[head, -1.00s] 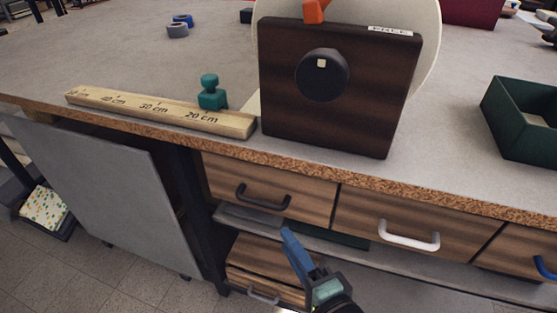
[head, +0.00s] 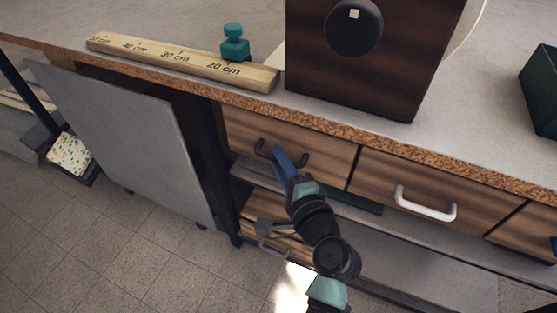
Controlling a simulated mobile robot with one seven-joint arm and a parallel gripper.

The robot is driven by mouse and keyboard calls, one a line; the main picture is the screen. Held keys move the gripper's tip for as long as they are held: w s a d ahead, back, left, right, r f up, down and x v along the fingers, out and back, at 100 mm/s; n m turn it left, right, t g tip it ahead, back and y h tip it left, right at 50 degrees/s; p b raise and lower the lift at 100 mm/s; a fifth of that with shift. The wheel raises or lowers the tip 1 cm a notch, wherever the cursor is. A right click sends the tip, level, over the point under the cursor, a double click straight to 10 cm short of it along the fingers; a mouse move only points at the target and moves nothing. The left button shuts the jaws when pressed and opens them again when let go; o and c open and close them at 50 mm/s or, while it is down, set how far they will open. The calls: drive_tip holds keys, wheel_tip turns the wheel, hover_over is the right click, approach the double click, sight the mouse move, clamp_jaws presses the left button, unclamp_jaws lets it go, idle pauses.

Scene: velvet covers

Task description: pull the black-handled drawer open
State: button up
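The black-handled drawer (head: 327,162) is the left wooden drawer under the worktop in the head view, and its front looks shut. My gripper (head: 279,155) reaches up from below, with a blue finger crossing in front of the handle. Only one finger shows clearly, so I cannot tell how far apart the fingers are or whether they touch the handle.
A white-handled drawer (head: 428,195) is to the right. A grey door panel (head: 120,140) stands open at left. A lower wooden drawer (head: 262,207) sits below. On the worktop are a wooden ruler (head: 180,62), a teal knobbed piece (head: 235,42) and a dark brown box (head: 360,75).

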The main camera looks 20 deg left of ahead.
drive_tip(key=shift+w+a, duration=0.3)
drive_tip(key=shift+w, duration=0.05)
drive_tip(key=shift+c, duration=0.2)
clamp_jaws()
idle(1.1)
